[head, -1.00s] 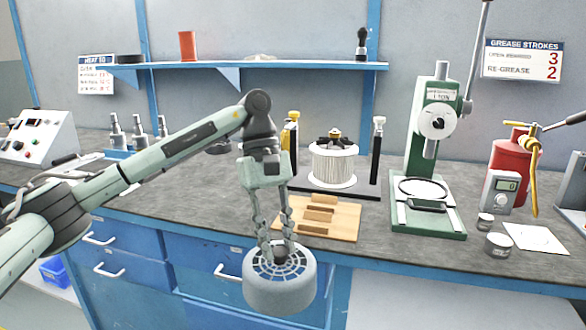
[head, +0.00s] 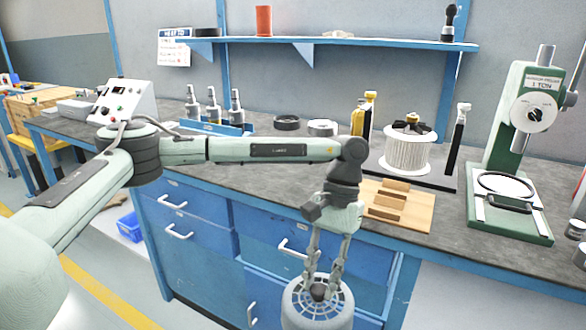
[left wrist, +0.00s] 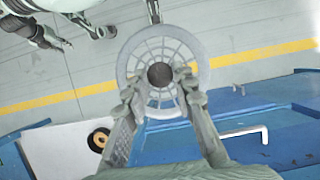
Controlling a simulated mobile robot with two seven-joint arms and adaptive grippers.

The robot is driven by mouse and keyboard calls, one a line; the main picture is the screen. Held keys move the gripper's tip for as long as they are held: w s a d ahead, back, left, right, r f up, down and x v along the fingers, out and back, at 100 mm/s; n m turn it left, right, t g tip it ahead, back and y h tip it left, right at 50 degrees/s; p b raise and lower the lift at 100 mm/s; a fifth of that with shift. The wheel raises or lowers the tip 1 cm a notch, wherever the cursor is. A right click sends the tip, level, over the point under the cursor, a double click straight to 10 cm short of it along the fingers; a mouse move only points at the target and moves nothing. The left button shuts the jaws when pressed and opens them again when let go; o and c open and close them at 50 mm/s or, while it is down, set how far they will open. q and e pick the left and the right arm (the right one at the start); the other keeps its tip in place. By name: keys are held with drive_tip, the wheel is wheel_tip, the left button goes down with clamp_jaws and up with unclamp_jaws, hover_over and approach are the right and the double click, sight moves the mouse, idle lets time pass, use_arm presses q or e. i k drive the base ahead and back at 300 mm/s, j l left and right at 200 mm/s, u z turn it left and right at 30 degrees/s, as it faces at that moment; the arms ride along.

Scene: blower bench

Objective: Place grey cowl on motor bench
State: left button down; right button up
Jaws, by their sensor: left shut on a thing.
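The grey cowl (head: 316,308) is a round cap with a slotted grille top and a dark knob at its centre. My left gripper (head: 319,289) is shut on that knob, and the cowl hangs upright in front of the bench's blue drawers, below the bench top (head: 270,165). In the left wrist view the cowl (left wrist: 137,88) shows between the fingers (left wrist: 160,80), with the floor beyond it. The ribbed white motor (head: 407,152) stands on a dark base on the bench, right of and beyond my gripper.
A wooden block with slots (head: 398,206) lies on the bench near its front edge, before the motor. A green press (head: 520,140) stands at the right.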

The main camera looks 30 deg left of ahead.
sight(308, 179)
drive_tip(key=j+z, duration=0.25)
drive_tip(key=j, duration=0.65)
drive_tip(key=k+j+z, duration=0.2)
drive_tip(key=j, duration=0.65)
drive_tip(key=i+j, duration=0.05)
drive_tip(key=i, duration=0.05)
